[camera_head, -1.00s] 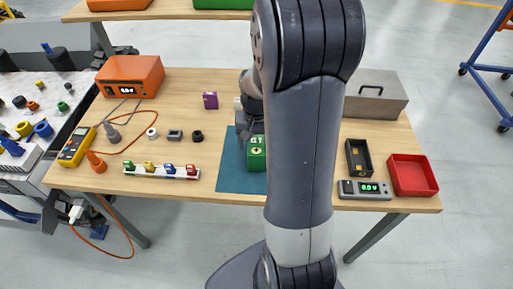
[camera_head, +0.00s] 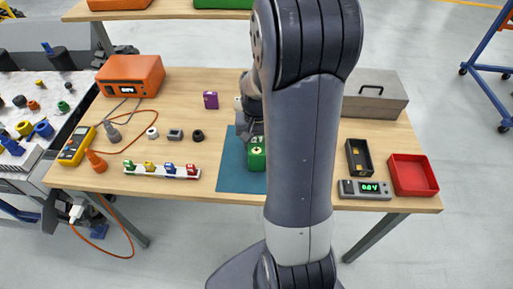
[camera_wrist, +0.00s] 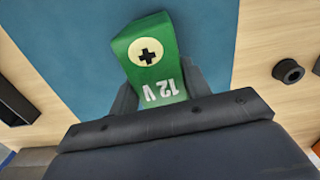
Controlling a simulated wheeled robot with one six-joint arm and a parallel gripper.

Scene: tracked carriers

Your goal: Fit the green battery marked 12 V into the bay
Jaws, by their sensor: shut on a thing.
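The green battery (camera_head: 257,158) marked 12 V is over the blue mat at mid-table. In the wrist view the battery (camera_wrist: 160,62) shows a plus sign in a pale circle and its 12 V mark upside down. My gripper (camera_wrist: 160,92) is shut on it, one finger on each side. In the head view my gripper (camera_head: 251,128) is partly hidden behind my arm. I cannot tell whether the battery touches the mat. The bay seems to be the open black holder (camera_head: 367,169), right of my arm, with yellowish parts inside.
A meter with a green display (camera_head: 348,188) and a red tray (camera_head: 413,175) sit near the holder. A grey metal box (camera_head: 385,106) stands behind. A white strip of small coloured parts (camera_head: 140,174) lies left of the blue mat (camera_head: 229,178). A black ring (camera_wrist: 288,71) is nearby.

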